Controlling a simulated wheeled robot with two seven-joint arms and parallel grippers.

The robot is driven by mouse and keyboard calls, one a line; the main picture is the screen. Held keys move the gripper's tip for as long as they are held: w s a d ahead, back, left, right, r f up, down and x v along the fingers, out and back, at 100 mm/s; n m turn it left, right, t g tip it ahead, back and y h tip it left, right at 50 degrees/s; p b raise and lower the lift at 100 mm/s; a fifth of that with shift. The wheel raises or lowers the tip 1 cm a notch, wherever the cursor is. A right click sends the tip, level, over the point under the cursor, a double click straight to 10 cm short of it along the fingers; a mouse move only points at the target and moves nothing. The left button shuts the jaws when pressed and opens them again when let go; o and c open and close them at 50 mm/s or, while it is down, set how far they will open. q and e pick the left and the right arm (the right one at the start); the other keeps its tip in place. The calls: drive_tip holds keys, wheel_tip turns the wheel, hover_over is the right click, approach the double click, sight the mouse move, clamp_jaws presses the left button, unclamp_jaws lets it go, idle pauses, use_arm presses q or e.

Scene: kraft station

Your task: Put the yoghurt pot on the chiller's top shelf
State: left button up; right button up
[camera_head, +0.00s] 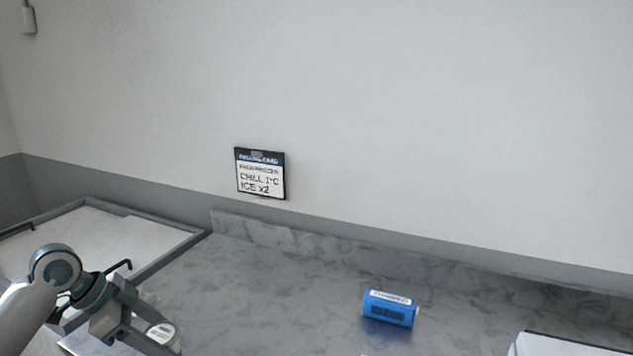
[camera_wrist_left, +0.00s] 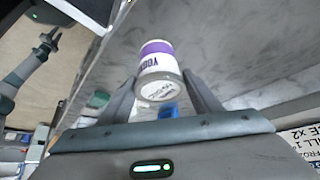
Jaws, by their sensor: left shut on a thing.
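The yoghurt pot (camera_wrist_left: 157,68) is white with a purple band and lettering. In the left wrist view it sits between the two fingers of my left gripper (camera_wrist_left: 163,95), which is shut on it. In the head view my left gripper (camera_head: 150,338) is at the lower left, and the pot's pale end (camera_head: 163,333) shows beside it, held over the counter's left part. A second arm with a small gripper (camera_wrist_left: 50,40), apparently my right, shows at the left of the wrist view; its jaws are too small to read. I cannot make out the chiller's top shelf.
A grey marbled counter (camera_head: 285,290) runs along the wall, mostly clear. A blue labelled pack (camera_head: 390,308) lies on it. A white box (camera_head: 565,346) is cut off at lower right. A grey-framed pale panel (camera_head: 95,240) is at left. A packing card (camera_head: 260,174) hangs on the wall.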

use_arm(q)
drive_tip(key=s+d+f+n, duration=0.1)
drive_tip(key=s+d+f, duration=0.1)
drive_tip(key=s+d, duration=0.6)
drive_tip(key=d+b, duration=0.1)
drive_tip(key=d, duration=0.2)
drive_tip(key=shift+f+n+t, duration=0.3)
drive_tip(key=shift+n+t, duration=0.1)
drive_tip(key=shift+a, duration=0.1)
